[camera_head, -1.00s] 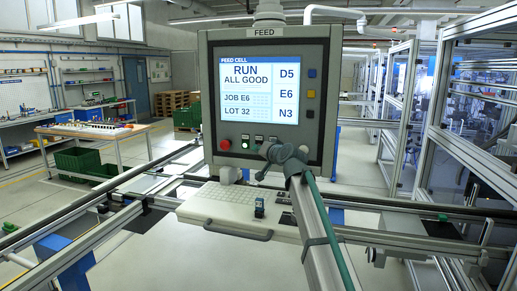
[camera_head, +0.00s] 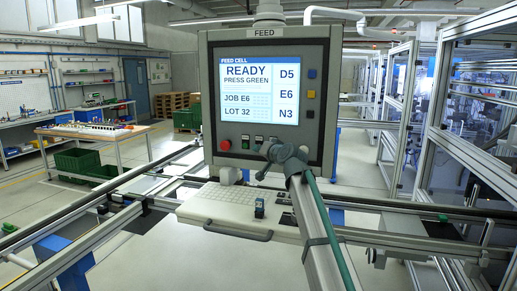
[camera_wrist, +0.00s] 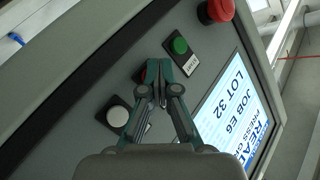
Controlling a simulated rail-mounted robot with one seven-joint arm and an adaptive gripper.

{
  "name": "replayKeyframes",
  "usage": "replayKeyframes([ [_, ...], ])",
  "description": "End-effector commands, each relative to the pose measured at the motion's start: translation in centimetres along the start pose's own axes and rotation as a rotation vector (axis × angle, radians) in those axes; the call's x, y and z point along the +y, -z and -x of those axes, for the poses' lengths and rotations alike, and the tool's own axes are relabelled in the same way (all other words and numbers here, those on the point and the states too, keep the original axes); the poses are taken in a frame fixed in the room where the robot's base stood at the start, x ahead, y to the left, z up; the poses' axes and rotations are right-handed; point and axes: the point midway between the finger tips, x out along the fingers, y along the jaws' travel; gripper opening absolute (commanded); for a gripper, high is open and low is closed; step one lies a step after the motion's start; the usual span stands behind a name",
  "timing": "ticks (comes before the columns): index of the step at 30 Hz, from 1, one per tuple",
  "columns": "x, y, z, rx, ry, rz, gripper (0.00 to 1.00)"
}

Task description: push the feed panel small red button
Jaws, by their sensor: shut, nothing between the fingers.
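The grey feed panel (camera_head: 212,100) stands upright ahead, its screen (camera_head: 260,90) reading READY, PRESS GREEN. In the wrist view the small red button (camera_wrist: 142,76) sits between the green button (camera_wrist: 180,45) and the white button (camera_wrist: 117,116), mostly hidden behind my fingers. My gripper (camera_wrist: 154,66) is shut and empty, its fingertips over the small red button's place; I cannot tell whether they touch it. In the head view my gripper (camera_head: 267,148) is at the panel's lower button row and covers part of it.
A larger red mushroom button (camera_head: 225,145) is at the row's left end; it also shows in the wrist view (camera_wrist: 218,10). A keyboard shelf (camera_head: 215,202) juts out below the panel. Coloured squares line the panel's right side. Aluminium rails run on both sides.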

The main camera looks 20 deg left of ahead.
Motion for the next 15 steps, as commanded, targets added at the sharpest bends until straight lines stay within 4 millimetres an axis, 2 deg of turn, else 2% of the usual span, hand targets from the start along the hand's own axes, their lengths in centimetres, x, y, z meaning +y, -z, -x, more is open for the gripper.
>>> replayKeyframes([
  [15, -0.79, -0.81, 1.12, 0.000, 0.000, 0.000, 0.00],
])
